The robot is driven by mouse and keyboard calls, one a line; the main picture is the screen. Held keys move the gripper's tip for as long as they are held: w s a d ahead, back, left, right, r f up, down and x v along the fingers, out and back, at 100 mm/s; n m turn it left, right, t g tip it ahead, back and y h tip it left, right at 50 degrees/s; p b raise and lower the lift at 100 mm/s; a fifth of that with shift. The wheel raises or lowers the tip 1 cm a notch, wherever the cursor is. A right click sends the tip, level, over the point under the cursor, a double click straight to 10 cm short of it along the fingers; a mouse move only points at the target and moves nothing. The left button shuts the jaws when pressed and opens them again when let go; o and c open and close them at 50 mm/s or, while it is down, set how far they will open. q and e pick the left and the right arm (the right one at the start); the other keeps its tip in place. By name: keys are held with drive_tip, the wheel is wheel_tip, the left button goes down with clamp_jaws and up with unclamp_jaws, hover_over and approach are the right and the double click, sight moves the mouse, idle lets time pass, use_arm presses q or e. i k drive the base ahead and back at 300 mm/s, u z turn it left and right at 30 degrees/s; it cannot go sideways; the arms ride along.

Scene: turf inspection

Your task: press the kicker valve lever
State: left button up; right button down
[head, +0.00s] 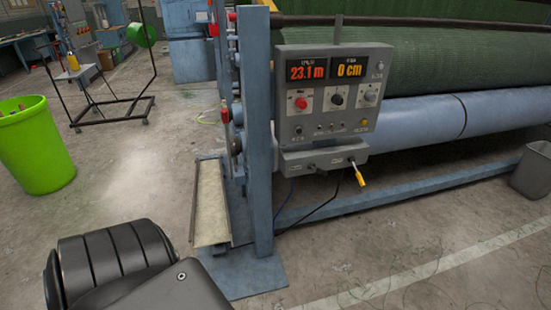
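A small lever with a yellow handle (360,179) sticks out of the right part of a grey valve box (318,158). The handle points down and slightly to the right. The box sits just under a grey control panel (332,100) with red digits reading 23.1 m and 0 cm. No label naming the lever can be read. A dark link of my arm shows at the bottom left, well apart from the lever. Neither of my grippers is in view.
A blue post (258,140) stands left of the panel, with a tray-like strip (211,205) at its foot. Blue rollers and green turf (430,62) extend right. A green bin (36,150) stands left, a grey bin (533,170) right. The floor in front is mostly clear.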

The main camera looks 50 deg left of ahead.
sight(359, 176)
drive_tip(key=u, duration=1.55)
drive_tip(key=i, duration=0.75)
